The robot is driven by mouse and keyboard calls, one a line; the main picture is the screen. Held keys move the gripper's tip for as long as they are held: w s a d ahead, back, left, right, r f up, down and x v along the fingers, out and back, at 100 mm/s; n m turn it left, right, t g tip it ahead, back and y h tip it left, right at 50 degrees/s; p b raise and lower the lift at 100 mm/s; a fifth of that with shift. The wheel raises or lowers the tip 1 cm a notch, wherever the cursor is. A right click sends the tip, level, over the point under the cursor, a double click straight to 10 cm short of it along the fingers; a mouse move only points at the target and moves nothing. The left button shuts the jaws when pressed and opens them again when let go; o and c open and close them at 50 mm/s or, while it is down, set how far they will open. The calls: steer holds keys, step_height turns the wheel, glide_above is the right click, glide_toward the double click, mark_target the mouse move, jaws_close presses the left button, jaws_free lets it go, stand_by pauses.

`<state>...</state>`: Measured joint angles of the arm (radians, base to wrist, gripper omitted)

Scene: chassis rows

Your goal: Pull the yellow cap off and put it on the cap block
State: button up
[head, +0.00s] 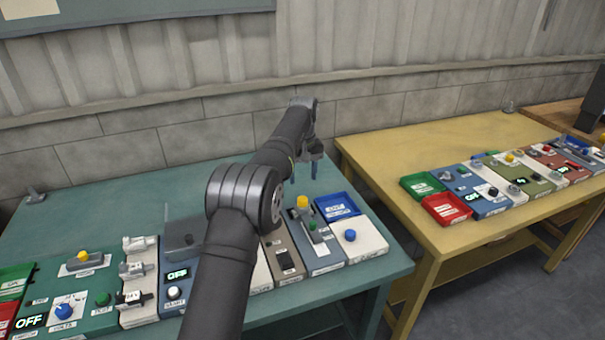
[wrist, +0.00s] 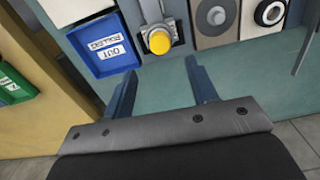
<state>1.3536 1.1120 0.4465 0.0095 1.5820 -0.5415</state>
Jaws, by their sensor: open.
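A yellow cap (head: 302,202) sits upright on a grey mount on the blue-grey panel near the right end of the teal bench. It also shows in the wrist view (wrist: 160,41), just beyond the fingertips and roughly between them. Another yellow cap (head: 82,256) is on a grey block (head: 86,263) on the green panel at the left. I cannot read a label that tells which block is the cap block. My gripper (head: 303,174) is open and empty, behind and above the blue-grey panel; its two blue fingers also show in the wrist view (wrist: 160,70). Nothing lies between them.
A blue tray (head: 334,207) stands right of the capped panel, with a blue knob (head: 350,235) in front of it. A panel with a dark switch (head: 285,261) is on its left. My arm hides part of the middle panels. The bench's back strip is clear.

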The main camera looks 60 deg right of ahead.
mark_target(302, 198)
steer(key=shift+f, duration=4.45)
jaws_close()
steer(key=shift+r, duration=0.5)
steer(key=shift+r, duration=0.25)
steer(key=shift+r, duration=1.8)
